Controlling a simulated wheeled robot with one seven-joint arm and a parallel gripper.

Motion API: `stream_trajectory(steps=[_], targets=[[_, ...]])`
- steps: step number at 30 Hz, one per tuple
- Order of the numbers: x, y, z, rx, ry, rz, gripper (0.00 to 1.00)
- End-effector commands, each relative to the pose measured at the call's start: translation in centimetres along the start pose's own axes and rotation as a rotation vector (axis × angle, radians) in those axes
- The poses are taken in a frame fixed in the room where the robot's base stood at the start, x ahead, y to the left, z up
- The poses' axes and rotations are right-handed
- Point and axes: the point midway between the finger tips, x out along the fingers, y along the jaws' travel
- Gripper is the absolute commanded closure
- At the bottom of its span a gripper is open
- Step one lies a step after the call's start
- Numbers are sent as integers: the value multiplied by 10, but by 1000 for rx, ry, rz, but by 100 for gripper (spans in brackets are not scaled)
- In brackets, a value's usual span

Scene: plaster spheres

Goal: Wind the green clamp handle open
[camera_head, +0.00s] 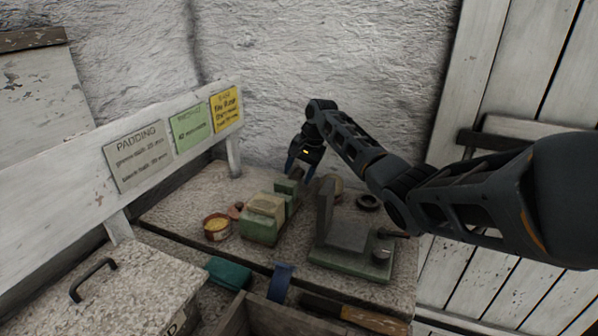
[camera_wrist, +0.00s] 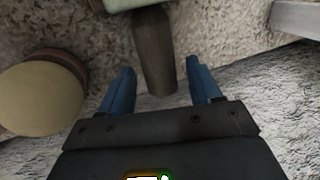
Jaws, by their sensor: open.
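The green clamp (camera_head: 258,231) stands on the bench top in the head view, with a tan block (camera_head: 266,204) between its jaws. My gripper (camera_head: 304,171) is at the clamp's far end, close to the wall. In the wrist view a dark brown handle (camera_wrist: 152,48) sticks out from a pale green part (camera_wrist: 122,3) at the top edge. My gripper's two blue fingers (camera_wrist: 160,88) are open, one on each side of the handle's end, with a visible gap on both sides. In the head view the gripper and clamp mostly hide the handle.
A grey-green angled fixture (camera_head: 345,239) stands right of the clamp, with a dark ring (camera_head: 367,202) behind it. A round tin (camera_head: 216,227) is to the left. A pale round object (camera_wrist: 40,95) lies beside my left finger in the wrist view. The rough wall is close behind.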

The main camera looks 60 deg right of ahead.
Motion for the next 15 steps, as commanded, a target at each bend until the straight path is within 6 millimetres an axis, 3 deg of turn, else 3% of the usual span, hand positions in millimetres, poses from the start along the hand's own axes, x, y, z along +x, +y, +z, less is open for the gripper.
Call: stream_trajectory(steps=[3, 15], targets=[[0, 0, 0, 0, 0, 0, 37], [0, 0, 0, 0, 0, 0, 75]])
